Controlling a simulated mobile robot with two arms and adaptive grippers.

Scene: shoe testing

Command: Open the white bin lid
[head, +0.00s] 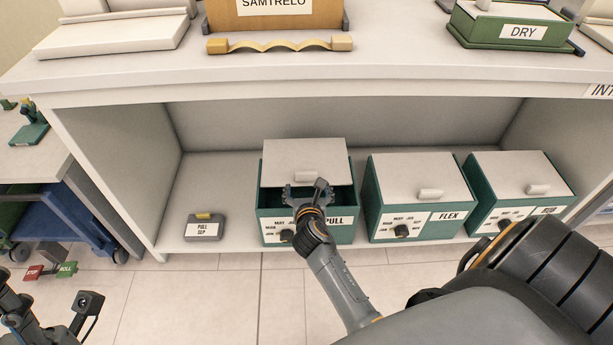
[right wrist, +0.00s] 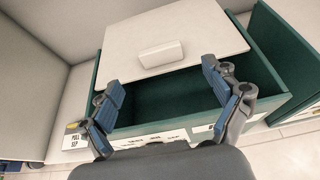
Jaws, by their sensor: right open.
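A green bin labelled PULL (head: 340,234) stands on the lower shelf, with a white lid (head: 300,156) that has a small white handle (head: 306,176). The lid sits towards the back, leaving a dark gap at the bin's front. In the right wrist view the lid (right wrist: 205,32) and its handle (right wrist: 162,54) lie just beyond the fingers, and the dark green interior (right wrist: 165,106) shows. My right gripper (head: 308,190) is open over the front gap, its fingers spread either side of the handle, apart from it. Parts of my left arm show at the lower left; its jaw state is unclear.
Two similar closed bins, FLEX (head: 420,222) and another (head: 519,202), stand to the right. A small grey PULL SEP block (head: 204,228) sits to the left. The tabletop (head: 400,62) overhangs the shelf. Blue and green crates (head: 88,226) stand at left.

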